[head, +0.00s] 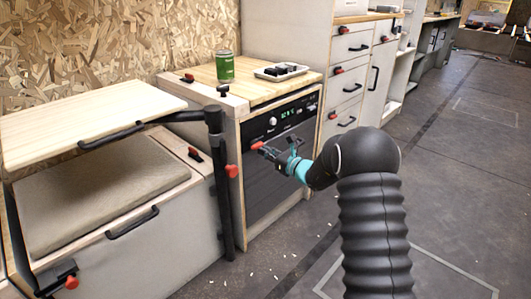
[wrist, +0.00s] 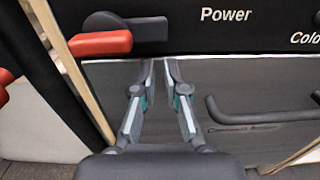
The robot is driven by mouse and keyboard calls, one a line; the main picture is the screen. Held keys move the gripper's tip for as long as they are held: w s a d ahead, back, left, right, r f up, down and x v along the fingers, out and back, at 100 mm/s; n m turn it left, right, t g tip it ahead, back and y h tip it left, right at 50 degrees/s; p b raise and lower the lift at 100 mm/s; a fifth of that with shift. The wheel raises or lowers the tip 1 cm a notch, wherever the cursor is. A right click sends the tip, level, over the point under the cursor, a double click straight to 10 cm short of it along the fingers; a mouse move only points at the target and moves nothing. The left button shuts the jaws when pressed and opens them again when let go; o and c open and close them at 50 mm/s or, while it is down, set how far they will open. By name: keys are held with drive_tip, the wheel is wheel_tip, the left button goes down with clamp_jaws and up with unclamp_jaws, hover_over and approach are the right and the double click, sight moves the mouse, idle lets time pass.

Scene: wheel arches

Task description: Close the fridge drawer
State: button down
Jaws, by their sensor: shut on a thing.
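My gripper (head: 282,150) is at the upper left of the fridge front. In the wrist view its fingertips (wrist: 160,66) are close together at the drawer's top edge, left of the handle. The exact contact is hidden, and I cannot tell how far out the drawer stands.
A red-tipped latch (wrist: 100,42) sits at the fridge's upper left, close to my fingers. A black post (head: 222,185) and a raised wooden board (head: 80,118) stand left. A green can (head: 225,67) and a tray (head: 281,72) are on top. The floor at right is free.

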drive_tip(key=shift+a+r, duration=0.2)
drive_tip(key=v, duration=1.4)
drive_tip(key=s+a+f+n+g, duration=0.3)
drive_tip(key=s+f+n+g, duration=0.3)
drive_tip(key=s+f, duration=0.15)
drive_tip(key=s+r+n+g+h+p, duration=0.1)
drive_tip(key=s+n+g+h, duration=0.2)
drive_tip(key=s, duration=0.4)
drive_tip(key=s+r+n+g+h, duration=0.1)
drive_tip(key=s+r+n+g, duration=0.1)
drive_tip(key=s+n, duration=0.45)
drive_tip(key=s+d+r+n+h+p, duration=0.2)
drive_tip(key=s+d+r+n+h, duration=0.3)
drive_tip(key=s, duration=0.3)
drive_tip(key=s+d+r+n+h+p, duration=0.2)
drive_tip(key=s+d+r+n+h, duration=0.15)
drive_tip(key=s+d+r, duration=0.35)
drive_tip(key=s+a+r+n+t+p, duration=0.1)
drive_tip(key=s+r+n+t+p, duration=0.1)
drive_tip(key=s+r, duration=0.4)
wheel_tip(320, 180, up, 4)
drive_tip(key=shift+s+r+n+t+h+p, duration=0.25)
drive_tip(key=shift+n+t+h+p, duration=0.1)
drive_tip(key=shift+t+p, duration=0.7)
